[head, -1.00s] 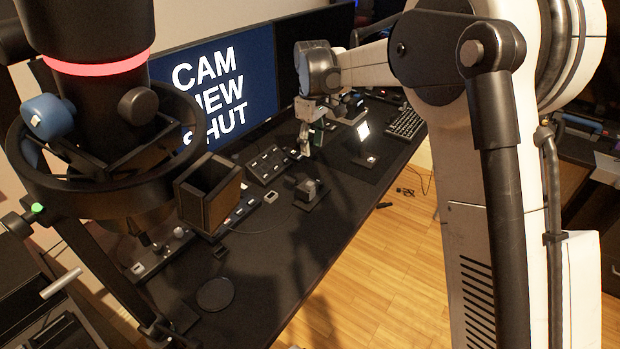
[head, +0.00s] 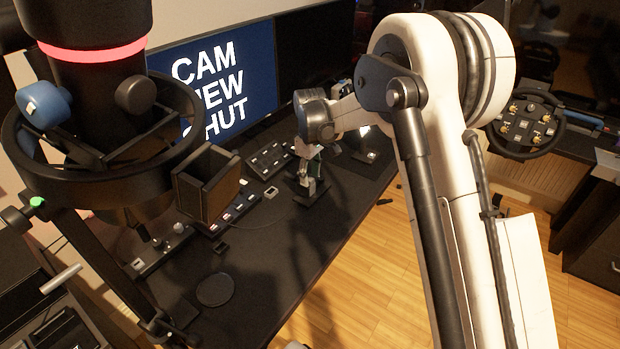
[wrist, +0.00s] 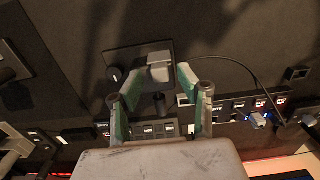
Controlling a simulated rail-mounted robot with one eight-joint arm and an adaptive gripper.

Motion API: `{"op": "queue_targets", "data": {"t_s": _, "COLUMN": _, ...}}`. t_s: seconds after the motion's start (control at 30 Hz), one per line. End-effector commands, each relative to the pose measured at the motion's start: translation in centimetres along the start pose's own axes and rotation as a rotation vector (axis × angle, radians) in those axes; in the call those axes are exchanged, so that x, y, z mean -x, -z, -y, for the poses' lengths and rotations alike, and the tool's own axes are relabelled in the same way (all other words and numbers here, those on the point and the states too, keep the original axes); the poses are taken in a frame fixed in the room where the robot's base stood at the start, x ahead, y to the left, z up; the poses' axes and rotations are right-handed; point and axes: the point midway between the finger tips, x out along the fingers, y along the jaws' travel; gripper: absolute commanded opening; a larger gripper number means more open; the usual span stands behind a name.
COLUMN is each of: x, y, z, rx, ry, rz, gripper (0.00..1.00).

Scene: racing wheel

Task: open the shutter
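No part is marked as the shutter, and I cannot tell for sure which it is. A monitor (head: 222,85) in the head view reads "CAM VIEW SHUT", partly covered. A small device on the desk has a black plate (wrist: 120,55), a grey block (wrist: 160,60) and a round black knob (wrist: 115,74). My gripper (wrist: 160,76) is open over this device, its green-sided fingers either side of the grey block in the picture. I cannot tell whether they touch it. In the head view my gripper (head: 309,172) hides most of the device.
A button panel (head: 268,160) stands behind my gripper on the dark desk. A row of lit switches (wrist: 255,103) and a cable lie to the right in the wrist view. A round black disc (head: 215,290) lies nearer. A steering wheel (head: 525,125) is at the far right.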

Motion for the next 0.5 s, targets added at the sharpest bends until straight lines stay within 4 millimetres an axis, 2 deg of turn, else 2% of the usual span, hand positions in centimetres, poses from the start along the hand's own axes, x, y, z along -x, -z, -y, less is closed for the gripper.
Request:
{"op": "queue_targets", "data": {"t_s": 0.13, "x": -0.98, "y": 0.01, "z": -0.01, "rx": 0.000, "ry": 0.000, "rz": 0.000, "gripper": 0.36}}
{"op": "queue_targets", "data": {"t_s": 0.43, "x": -1.17, "y": 0.00, "z": 0.00, "rx": 0.000, "ry": 0.000, "rz": 0.000, "gripper": 0.36}}
{"op": "queue_targets", "data": {"t_s": 0.5, "x": -1.17, "y": 0.00, "z": 0.00, "rx": 0.000, "ry": 0.000, "rz": 0.000, "gripper": 0.30}}
